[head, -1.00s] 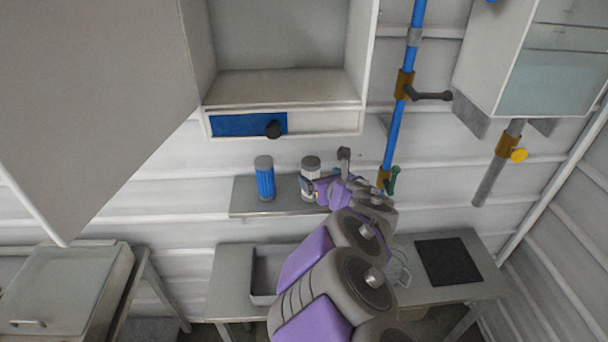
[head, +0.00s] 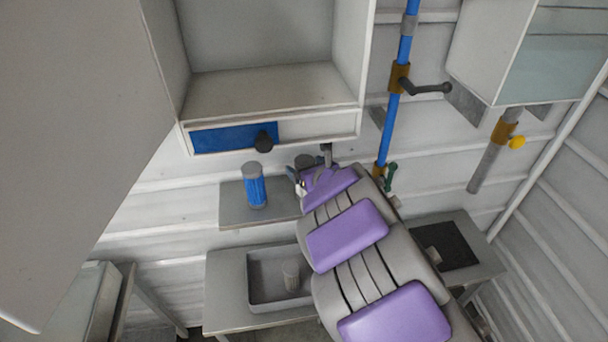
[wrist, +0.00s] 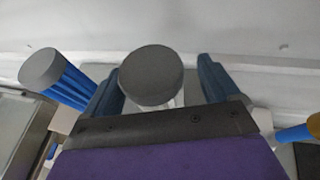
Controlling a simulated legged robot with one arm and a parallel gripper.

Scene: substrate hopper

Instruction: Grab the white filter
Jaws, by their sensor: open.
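The white filter (head: 304,161) stands on the small wall shelf, and my gripper hides most of it in the head view. In the wrist view its round grey cap (wrist: 152,73) and a bit of white body show between the two fingers. My gripper (wrist: 163,84) is open, with one finger on each side of the filter. Any contact with the fingers cannot be made out. In the head view my gripper (head: 299,183) is at the shelf, in front of the filter.
A blue filter (head: 255,188) with a grey cap stands left on the shelf (head: 232,207). A blue pipe (head: 392,125) with handles runs close at right. A cabinet (head: 345,125) hangs above. Below, a grey tray (head: 256,298) holds a small pale cylinder (head: 291,276).

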